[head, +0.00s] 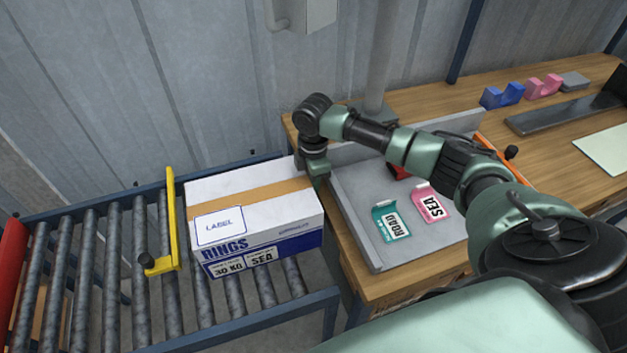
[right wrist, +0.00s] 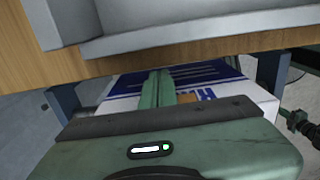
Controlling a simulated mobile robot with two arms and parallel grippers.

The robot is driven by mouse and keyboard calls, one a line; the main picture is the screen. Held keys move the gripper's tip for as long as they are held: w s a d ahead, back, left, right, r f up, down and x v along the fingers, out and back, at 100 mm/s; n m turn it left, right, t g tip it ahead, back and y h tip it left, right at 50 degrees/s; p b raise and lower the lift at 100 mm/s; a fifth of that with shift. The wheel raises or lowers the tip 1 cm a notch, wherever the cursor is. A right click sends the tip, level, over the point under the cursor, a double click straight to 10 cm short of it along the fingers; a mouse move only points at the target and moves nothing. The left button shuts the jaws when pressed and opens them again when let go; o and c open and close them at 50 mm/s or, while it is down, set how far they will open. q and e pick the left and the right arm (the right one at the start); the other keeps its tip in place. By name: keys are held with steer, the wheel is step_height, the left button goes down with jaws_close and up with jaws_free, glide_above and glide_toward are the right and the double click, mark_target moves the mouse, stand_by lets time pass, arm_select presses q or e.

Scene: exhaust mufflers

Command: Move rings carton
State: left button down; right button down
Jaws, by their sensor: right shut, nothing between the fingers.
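The rings carton (head: 255,215) is a white box with a tan tape strip, a blue "RINGS" print, "30 KG" and "SEA" marks and a label on top. It sits upright on the roller conveyor (head: 95,262), near its right end. My right gripper (head: 319,172) is at the carton's right far corner, shut and empty. I cannot tell whether it touches the carton. In the right wrist view its closed fingers (right wrist: 157,89) show in front of the carton (right wrist: 215,76). My left gripper is out of view.
A yellow stop bar (head: 170,222) stands on the conveyor just left of the carton. Bare rollers lie left of it. A grey tray (head: 375,250) with "ROAD" (head: 391,222) and "SEA" (head: 432,203) cards sits on the wooden bench right of the carton. A metal wall rises behind.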

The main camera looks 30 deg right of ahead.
mark_target(288, 180)
steer(key=a+p, duration=0.1)
steer(key=a, duration=0.1)
steer(key=w+a+p, duration=0.1)
steer(key=a, duration=0.1)
steer(key=a+p, duration=0.1)
steer(key=a, duration=0.1)
steer(key=shift+w+r, duration=0.1)
steer(key=shift+w, duration=0.15)
steer(key=shift+a, duration=0.25)
steer(key=shift+d, duration=0.1)
steer(key=shift+r+p, duration=0.45)
steer(key=shift+p, duration=0.05)
step_height(288, 180, up, 9)
steer(key=p, duration=1)
